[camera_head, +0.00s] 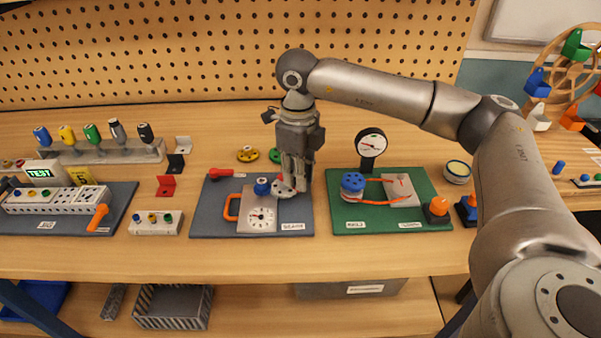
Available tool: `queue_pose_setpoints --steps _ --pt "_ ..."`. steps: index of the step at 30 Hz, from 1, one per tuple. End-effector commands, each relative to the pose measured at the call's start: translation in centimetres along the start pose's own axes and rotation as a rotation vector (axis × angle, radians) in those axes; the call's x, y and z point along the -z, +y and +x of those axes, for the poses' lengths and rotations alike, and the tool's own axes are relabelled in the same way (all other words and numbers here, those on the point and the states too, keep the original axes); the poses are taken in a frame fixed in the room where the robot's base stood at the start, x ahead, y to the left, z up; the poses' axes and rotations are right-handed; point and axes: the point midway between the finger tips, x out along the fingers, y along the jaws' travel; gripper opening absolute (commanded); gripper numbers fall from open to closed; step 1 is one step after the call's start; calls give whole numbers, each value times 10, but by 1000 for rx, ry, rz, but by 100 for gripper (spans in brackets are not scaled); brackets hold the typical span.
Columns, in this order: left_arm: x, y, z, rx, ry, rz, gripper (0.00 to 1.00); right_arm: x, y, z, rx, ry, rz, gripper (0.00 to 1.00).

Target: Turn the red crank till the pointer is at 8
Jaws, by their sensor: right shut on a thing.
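The grey board (216,222) holds a pale box with a round white dial (262,217), an orange side handle (230,207) and a blue knob (262,187). The dial's pointer and numbers are too small to read. The red crank (280,178) is at the box's right rear and shows only as a small red bit by a pale disc, mostly hidden by my fingers. My right gripper (295,184) points down there and is shut on the crank. My left gripper is out of view.
A red-handled part (222,174) lies at the board's back left. A green board (352,217) with a blue coil and a gauge (371,144) stands close on the right. Yellow and green discs (248,154) lie behind. A button block (155,222) is left. Bare bench lies in front.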

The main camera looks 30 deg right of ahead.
Motion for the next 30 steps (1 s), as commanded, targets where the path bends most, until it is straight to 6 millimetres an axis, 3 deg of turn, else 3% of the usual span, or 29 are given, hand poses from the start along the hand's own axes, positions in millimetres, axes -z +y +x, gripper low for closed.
queue_pose_setpoints --steps 20,21,24,26,30 --pt "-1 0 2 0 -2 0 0 -1 3 0 0 -1 67 0" --pt "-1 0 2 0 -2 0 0 -1 3 0 0 -1 67 20" --pt "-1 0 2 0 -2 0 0 -1 3 0 0 -1 66 33" --pt "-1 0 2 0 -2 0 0 -1 3 0 0 0 66 41" --pt "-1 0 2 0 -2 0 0 -1 3 0 0 0 66 41"
